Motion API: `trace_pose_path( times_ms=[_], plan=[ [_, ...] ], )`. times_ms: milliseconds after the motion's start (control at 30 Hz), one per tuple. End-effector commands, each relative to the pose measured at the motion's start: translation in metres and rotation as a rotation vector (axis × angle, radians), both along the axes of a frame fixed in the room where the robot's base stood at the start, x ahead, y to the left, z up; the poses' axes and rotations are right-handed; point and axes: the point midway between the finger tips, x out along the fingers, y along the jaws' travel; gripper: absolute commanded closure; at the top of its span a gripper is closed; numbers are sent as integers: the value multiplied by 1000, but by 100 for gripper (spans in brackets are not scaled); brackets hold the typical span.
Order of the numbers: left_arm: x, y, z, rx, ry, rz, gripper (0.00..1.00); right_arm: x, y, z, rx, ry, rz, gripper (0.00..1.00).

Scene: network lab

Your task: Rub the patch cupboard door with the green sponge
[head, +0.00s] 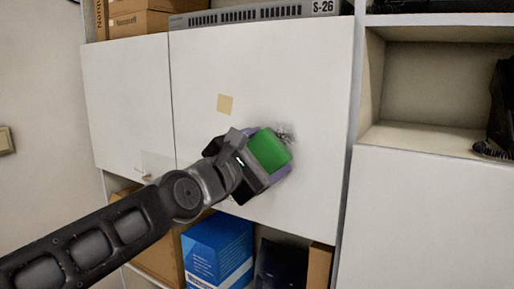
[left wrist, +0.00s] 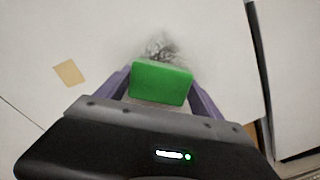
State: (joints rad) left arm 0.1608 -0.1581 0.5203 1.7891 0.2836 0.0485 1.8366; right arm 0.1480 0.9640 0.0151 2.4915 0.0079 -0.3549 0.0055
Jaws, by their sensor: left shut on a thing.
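The green sponge (head: 269,150) is held between the purple fingers of my left gripper (head: 268,155), in front of the white cupboard door (head: 310,90). In the left wrist view the sponge (left wrist: 160,82) sits between both fingers, close to the door. I cannot tell whether it touches the surface. A dark grey smudge (head: 287,135) on the door shows just past the sponge's upper edge. It also shows in the left wrist view (left wrist: 162,46), partly hidden by the sponge. A small tan square (head: 225,104) is on the door, up and left of the sponge. My right gripper is out of view.
A grey device marked S-26 (head: 262,13) and cardboard boxes (head: 140,20) stand above the door. A blue box (head: 217,250) and other boxes are on the shelf below. An open compartment (head: 425,85) with a black item is at right.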

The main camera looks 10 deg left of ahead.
Motion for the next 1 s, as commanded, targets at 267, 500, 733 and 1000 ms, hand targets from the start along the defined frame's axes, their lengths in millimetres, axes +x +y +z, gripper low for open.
trace_pose_path(
  times_ms=[267,500,733,1000],
  plan=[
    [-4,-14,-1,0,-1,2,56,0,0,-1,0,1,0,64],
    [-4,-14,0,0,-1,1,56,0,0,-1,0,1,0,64],
    [-8,-21,0,1,-3,5,56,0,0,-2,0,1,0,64],
    [-17,-44,0,1,-1,2,56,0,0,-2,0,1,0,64]
  ],
)
